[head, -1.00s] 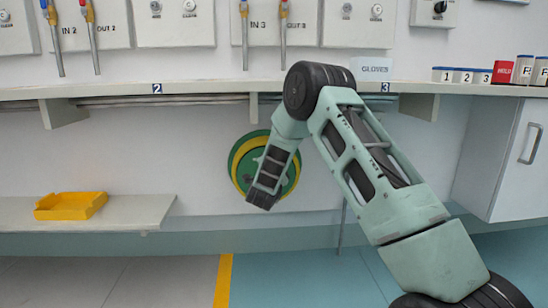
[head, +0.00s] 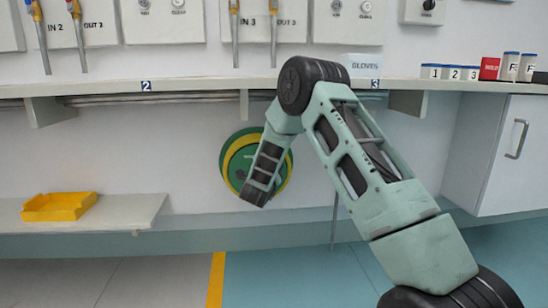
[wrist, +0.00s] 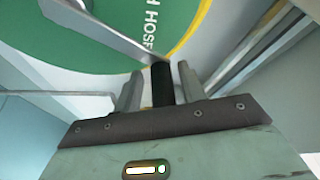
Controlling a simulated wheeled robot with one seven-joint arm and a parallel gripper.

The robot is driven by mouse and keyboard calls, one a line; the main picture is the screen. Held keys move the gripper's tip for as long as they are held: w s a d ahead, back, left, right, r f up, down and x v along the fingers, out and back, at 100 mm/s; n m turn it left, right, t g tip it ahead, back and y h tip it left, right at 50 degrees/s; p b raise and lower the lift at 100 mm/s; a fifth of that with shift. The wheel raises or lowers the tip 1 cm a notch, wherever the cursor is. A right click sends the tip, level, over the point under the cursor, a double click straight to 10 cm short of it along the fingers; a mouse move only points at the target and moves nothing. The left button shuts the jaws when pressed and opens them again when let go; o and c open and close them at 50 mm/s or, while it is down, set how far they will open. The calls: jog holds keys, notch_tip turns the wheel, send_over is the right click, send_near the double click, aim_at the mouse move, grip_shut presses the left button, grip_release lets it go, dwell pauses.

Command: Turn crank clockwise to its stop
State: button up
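The reel (head: 228,166), a round green disc with a yellow rim, is on the wall below the counter. My forearm hides part of it in the head view. In the wrist view its green face (wrist: 75,45) carries white lettering, partly cut off, that reads "H HOSE". A grey metal crank arm (wrist: 108,33) crosses the face to a black crank handle (wrist: 162,84). My gripper (wrist: 159,82) has one finger on each side of the handle, with a narrow gap showing on both sides. In the head view my gripper (head: 254,196) reaches the disc's lower part; its fingers are hidden there.
A counter (head: 200,91) runs above the disc, with pipes beneath it. A low shelf (head: 130,212) with a yellow tray (head: 60,207) is at left. A white cabinet (head: 490,155) stands at right. The floor below the disc is clear.

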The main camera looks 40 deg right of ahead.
jog(key=shift+r, duration=0.1)
jog(key=shift+s+a+p, duration=0.25)
jog(key=shift+a+p, duration=0.05)
jog(key=shift+a, duration=0.1)
jog(key=p+v, duration=0.5)
jog(key=v, duration=1.1)
jog(key=shift+s+a+f, duration=0.15)
jog(key=shift+f, duration=0.15)
